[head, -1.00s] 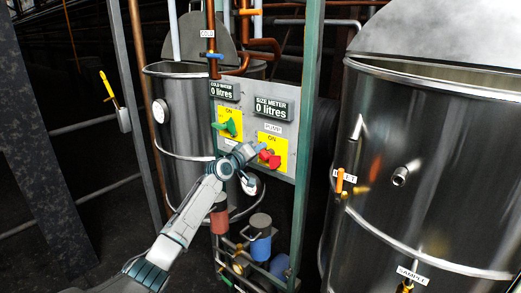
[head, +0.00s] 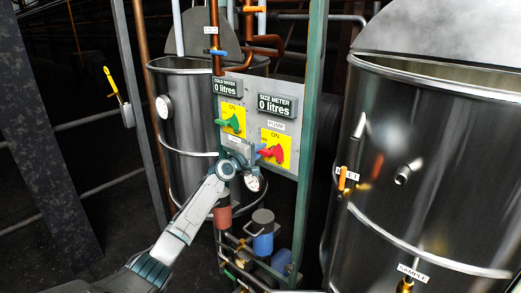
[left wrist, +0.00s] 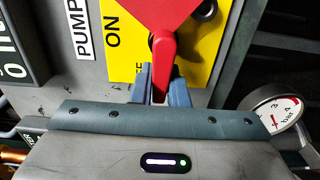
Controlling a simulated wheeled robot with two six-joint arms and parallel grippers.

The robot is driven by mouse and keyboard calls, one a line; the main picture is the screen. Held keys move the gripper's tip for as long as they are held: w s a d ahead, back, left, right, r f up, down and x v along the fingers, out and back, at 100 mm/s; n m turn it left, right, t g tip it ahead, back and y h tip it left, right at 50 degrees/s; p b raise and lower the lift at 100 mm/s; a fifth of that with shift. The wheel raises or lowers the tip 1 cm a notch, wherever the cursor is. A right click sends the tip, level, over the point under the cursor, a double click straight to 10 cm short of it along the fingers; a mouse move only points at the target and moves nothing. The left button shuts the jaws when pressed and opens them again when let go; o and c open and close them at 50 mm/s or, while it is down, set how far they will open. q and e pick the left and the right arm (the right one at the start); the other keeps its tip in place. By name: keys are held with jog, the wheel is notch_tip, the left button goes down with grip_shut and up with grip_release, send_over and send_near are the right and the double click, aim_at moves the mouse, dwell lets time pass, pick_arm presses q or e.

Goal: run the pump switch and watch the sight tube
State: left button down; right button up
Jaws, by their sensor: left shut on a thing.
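The pump switch is a red handle (head: 273,153) on a yellow ON plate (head: 276,137), below a PUMP label (head: 276,125) on the grey panel. In the left wrist view the red handle (left wrist: 163,62) hangs down between my blue fingers. My left gripper (head: 262,153) is shut on the handle's end; it also shows in the left wrist view (left wrist: 161,88). The size meter (head: 277,105) above reads 0 litres. I cannot make out a sight tube for sure. My right gripper is not in view.
A green handle (head: 230,123) sits up and left on the same panel, under the cold water meter (head: 227,87), which reads 0 litres. A green post (head: 308,130) borders the panel. A large steel tank (head: 435,165) stands right. A round gauge (left wrist: 280,112) is close to my wrist.

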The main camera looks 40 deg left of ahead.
pick_arm(q)
jog(key=shift+f, duration=0.1)
dwell(0.4)
jog(key=c, duration=1.4)
grip_release()
jog(key=shift+c, duration=0.2)
jog(key=s, duration=1)
jog(key=shift+s+a, duration=0.4)
